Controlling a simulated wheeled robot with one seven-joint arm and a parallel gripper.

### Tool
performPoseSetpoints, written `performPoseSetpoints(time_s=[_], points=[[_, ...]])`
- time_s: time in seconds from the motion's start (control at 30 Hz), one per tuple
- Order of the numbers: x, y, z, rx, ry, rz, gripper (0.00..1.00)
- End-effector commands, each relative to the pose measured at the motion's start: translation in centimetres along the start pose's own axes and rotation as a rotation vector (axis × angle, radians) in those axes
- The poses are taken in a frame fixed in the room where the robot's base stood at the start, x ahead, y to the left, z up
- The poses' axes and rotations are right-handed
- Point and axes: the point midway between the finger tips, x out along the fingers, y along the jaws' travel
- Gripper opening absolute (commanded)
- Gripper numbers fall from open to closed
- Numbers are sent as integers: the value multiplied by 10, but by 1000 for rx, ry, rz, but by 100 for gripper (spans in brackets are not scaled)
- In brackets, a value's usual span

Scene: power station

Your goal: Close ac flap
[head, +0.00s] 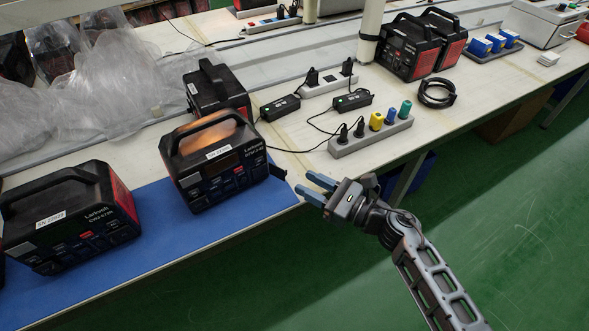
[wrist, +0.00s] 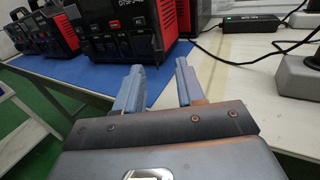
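A black and red power station (head: 217,165) with a carry handle stands on the blue mat at the table's front edge. In the wrist view the station's front and red side (wrist: 115,25) show at the top, cut off by the frame; I cannot make out the flap there. My gripper (head: 313,188) has blue fingers, open and empty, just right of that dark piece and apart from it. The wrist view shows the gap between the fingers (wrist: 159,66) facing the station.
A second power station (head: 72,218) stands left on the blue mat (head: 160,232). A grey power strip (head: 370,137) with coloured plugs, black adapters (head: 352,101) and cables lie right of the station. Green floor is free in front of the table.

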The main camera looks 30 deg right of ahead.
Motion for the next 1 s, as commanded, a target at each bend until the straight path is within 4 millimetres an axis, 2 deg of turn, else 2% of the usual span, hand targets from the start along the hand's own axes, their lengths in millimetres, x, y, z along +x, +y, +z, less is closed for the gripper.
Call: performPoseSetpoints(time_s=[0.1, 0.33, 0.73, 1.0], points=[[21, 0, 3, 3, -2, 1, 38], [49, 0, 2, 4, -2, 0, 38], [56, 0, 0, 3, -1, 0, 38], [56, 0, 0, 4, -1, 0, 12]])
